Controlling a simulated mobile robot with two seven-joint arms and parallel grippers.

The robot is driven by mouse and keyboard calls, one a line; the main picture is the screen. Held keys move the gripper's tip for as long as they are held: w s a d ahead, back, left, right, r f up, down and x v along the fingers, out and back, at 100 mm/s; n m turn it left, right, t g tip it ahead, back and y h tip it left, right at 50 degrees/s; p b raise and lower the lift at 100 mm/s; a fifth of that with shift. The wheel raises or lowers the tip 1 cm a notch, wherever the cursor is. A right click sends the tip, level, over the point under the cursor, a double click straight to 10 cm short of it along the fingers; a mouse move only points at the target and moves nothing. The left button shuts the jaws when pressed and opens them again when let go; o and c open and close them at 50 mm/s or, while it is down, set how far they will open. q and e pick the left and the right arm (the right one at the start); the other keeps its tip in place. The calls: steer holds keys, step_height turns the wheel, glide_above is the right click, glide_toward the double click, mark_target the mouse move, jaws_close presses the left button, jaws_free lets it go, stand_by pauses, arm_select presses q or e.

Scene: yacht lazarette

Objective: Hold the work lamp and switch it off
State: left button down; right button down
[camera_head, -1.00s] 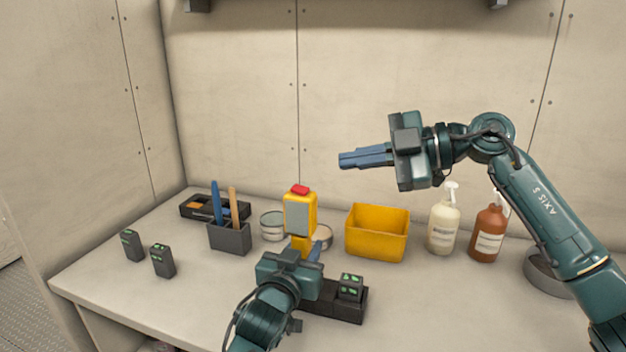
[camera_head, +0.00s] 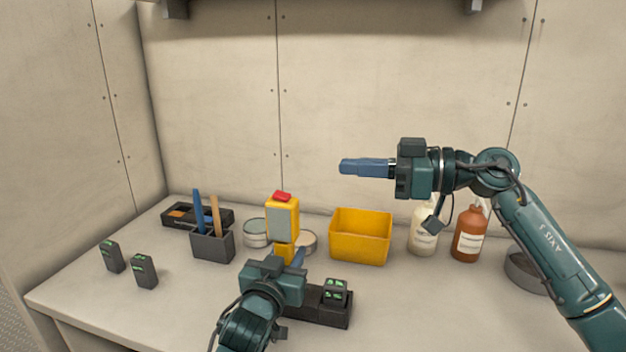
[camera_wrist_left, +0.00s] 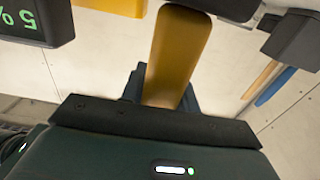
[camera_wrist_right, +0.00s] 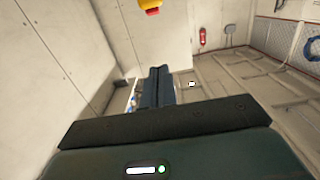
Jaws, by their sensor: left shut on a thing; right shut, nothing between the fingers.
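The yellow work lamp (camera_head: 283,218) stands upright above the bench in the head view, with a grey panel on its front and a red button on top. My left gripper (camera_head: 291,259) is shut on its lower yellow handle, which also shows between the fingers in the left wrist view (camera_wrist_left: 176,60). My right gripper (camera_head: 343,167) is shut and empty, up and to the right of the lamp, its fingers pointing left. The right wrist view shows its closed fingers (camera_wrist_right: 156,88), with the lamp's red and yellow top (camera_wrist_right: 151,7) at the upper edge.
Behind the lamp stand a yellow bin (camera_head: 361,252) and tins (camera_head: 256,233). A white bottle (camera_head: 423,240) and a brown bottle (camera_head: 468,240) stand right. A pen holder (camera_head: 212,246) and two battery packs (camera_head: 145,271) are left. A charger (camera_head: 318,308) lies beside my left gripper.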

glide_above(294, 200)
steer(key=f, duration=0.3)
steer(key=shift+s+d, duration=0.1)
steer(key=shift+d, duration=0.1)
steer(key=shift+a+f, duration=0.1)
steer(key=shift+f, duration=0.6)
